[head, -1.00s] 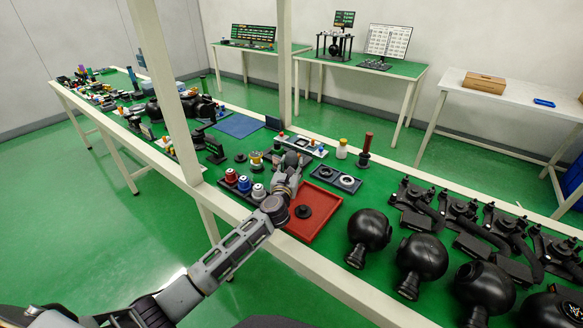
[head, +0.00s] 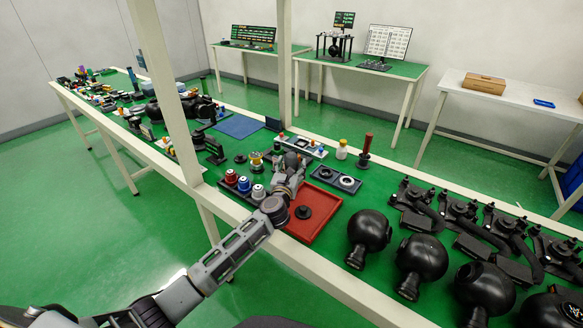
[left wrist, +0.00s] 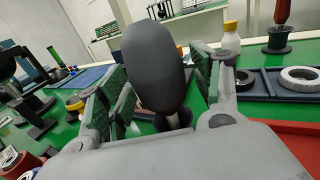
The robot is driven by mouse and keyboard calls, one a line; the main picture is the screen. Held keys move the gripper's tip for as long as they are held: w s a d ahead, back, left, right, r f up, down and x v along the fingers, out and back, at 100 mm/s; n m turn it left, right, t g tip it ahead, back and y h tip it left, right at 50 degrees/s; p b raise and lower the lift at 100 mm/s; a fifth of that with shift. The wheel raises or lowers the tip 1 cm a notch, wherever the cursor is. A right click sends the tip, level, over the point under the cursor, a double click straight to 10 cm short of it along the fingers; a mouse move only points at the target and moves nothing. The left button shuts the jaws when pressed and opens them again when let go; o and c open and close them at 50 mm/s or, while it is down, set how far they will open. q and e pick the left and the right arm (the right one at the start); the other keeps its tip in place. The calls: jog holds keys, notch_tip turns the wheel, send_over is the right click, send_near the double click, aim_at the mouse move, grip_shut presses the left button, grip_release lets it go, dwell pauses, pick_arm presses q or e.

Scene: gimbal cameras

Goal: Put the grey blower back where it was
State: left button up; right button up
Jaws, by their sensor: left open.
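The grey blower (left wrist: 153,65) is a dark grey rounded bulb with a narrow neck below it. In the left wrist view it stands upright between the green-padded fingers of my left gripper (left wrist: 160,80), which are open on either side of it. Its lower end is partly hidden by the gripper body. In the head view the blower (head: 291,158) is small and partly covered by my left gripper (head: 292,167), above the green bench behind the red tray (head: 322,227). I cannot tell whether the pads touch it. My right gripper is in neither view.
Red, blue and white-topped jars (head: 245,184) stand left of the gripper. A dark holder with rings (head: 336,179), a white bottle (head: 341,150) and a white rack (head: 302,145) are close by. Black round housings (head: 369,230) fill the right. A white post (head: 160,85) rises nearer me.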

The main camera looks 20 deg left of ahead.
pick_arm(q)
jog(key=shift+s, duration=0.75)
jog(key=shift+s+d, duration=0.15)
jog(key=shift+s, duration=1.65)
jog(key=shift+s+d+p, duration=0.15)
jog(key=shift+s+p, duration=0.2)
jog(key=shift+s, duration=0.75)
jog(key=shift+s+d, duration=0.15)
jog(key=shift+s, duration=2.15)
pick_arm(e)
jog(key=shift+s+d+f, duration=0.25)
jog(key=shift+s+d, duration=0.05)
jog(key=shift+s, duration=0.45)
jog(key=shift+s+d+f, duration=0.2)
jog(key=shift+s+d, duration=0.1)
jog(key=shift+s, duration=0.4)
